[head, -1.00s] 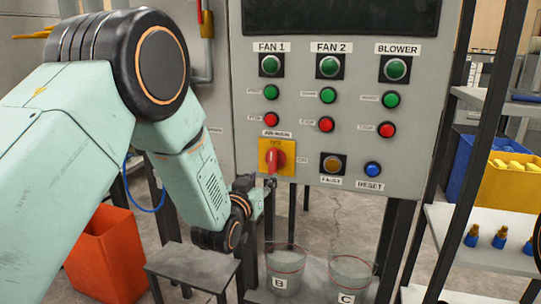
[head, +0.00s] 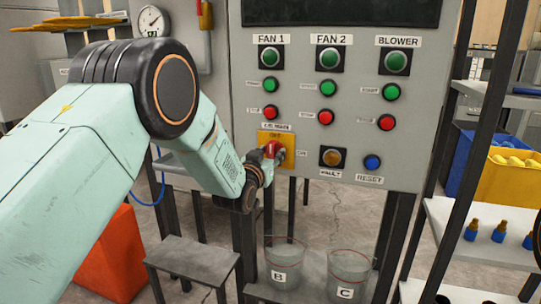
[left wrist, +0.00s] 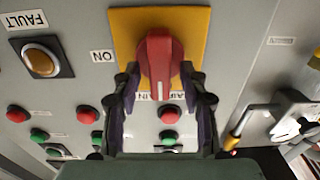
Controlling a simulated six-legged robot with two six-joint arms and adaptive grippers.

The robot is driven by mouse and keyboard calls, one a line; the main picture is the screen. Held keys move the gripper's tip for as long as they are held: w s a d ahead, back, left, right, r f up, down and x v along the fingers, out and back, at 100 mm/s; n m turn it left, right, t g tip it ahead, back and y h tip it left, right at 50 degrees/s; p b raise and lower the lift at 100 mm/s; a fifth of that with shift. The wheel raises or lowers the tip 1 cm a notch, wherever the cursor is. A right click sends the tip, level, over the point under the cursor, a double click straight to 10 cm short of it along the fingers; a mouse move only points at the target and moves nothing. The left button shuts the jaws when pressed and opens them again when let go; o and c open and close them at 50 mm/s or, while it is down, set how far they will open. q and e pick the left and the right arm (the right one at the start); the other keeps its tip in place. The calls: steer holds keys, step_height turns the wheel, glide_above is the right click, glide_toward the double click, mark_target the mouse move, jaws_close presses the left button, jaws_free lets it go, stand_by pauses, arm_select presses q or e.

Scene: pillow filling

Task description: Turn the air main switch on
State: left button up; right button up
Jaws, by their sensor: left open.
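The air main switch is a red rotary knob (head: 271,149) on a yellow plate (head: 290,137), low on the left of the grey control panel. In the left wrist view the knob (left wrist: 159,57) shows large, its white mark pointing down the picture, with an "ON" label (left wrist: 102,56) to the left of the plate. My left gripper (head: 272,158) is at the knob. In the left wrist view its open fingers (left wrist: 160,84) stand on either side of the knob's handle; I cannot tell whether they touch it. My right gripper is not in view.
Green, red, amber and blue buttons sit near the switch, including the fault button (head: 333,157) and reset button (head: 372,162). Below are buckets B (head: 285,258) and C (head: 348,268), and a grey stool (head: 193,262). A shelf (head: 485,230) stands at the right.

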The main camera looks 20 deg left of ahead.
arm_select(q)
jaws_close()
stand_by(0.4)
steer(key=shift+m, duration=0.4)
steer(key=m, duration=0.3)
steer(key=shift+d+m, duration=0.2)
steer(key=shift+m, duration=0.2)
steer(key=m, duration=0.4)
steer(key=shift+d+f+m, duration=0.1)
steer(key=shift+f+m, duration=0.05)
steer(key=shift+m, duration=0.15)
steer(key=m, duration=0.4)
steer(key=shift+f, duration=0.1)
steer(key=m, duration=0.4)
steer(key=shift+d+f, duration=0.1)
steer(key=shift+m, duration=0.5)
